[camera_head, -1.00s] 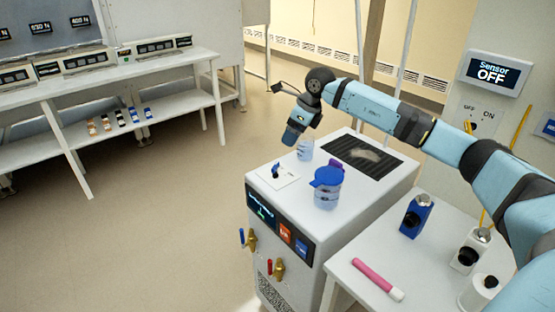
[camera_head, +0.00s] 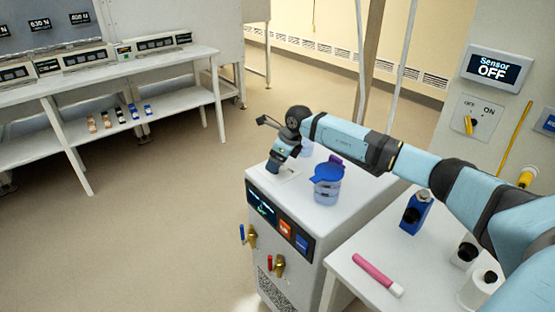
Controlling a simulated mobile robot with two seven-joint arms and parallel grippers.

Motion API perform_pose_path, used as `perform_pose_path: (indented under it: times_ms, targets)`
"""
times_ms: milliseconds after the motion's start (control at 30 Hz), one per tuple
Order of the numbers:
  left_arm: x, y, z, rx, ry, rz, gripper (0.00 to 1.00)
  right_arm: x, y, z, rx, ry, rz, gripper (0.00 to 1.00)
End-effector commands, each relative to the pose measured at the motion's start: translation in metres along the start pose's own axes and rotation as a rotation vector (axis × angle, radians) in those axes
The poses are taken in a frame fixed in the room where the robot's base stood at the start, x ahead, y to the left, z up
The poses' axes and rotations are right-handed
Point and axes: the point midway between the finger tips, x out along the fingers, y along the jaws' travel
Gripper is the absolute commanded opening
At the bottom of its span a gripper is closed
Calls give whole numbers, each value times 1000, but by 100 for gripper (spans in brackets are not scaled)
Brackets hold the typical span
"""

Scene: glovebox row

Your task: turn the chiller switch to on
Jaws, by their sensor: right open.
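The chiller (camera_head: 310,268) is a white cabinet with a dark front panel. A small dark switch on a pale plate (camera_head: 289,177) was visible on its top at the front left. My right gripper (camera_head: 272,171) now reaches down over that plate, open, and hides the switch. I cannot tell whether its fingers touch the switch or stand around it. The switch's setting cannot be seen. My left gripper is not in view.
A blue-lidded jar (camera_head: 327,186) stands on the chiller right of my gripper, with a clear vessel (camera_head: 306,148) behind. A side table (camera_head: 345,300) holds a blue bottle (camera_head: 415,212) and a pink marker (camera_head: 377,275). A wall sign (camera_head: 492,69) reads "Sensor OFF".

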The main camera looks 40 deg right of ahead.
Motion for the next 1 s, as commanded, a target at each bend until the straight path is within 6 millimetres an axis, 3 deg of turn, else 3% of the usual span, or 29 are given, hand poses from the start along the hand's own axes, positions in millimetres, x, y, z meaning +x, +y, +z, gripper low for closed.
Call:
perform_pose_path:
  times_ms: [67,100,300,667,1000]
  targets:
    - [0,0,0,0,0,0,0,0,0,0,0,0,0,77]
    - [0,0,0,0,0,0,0,0,0,0,0,0,0,72]
    - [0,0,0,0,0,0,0,0,0,0,0,0,0,27]
    - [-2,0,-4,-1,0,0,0,-1,0,0,52,1,-23,27]
    - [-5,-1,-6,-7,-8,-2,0,-2,2,1,254,0,-107,27]
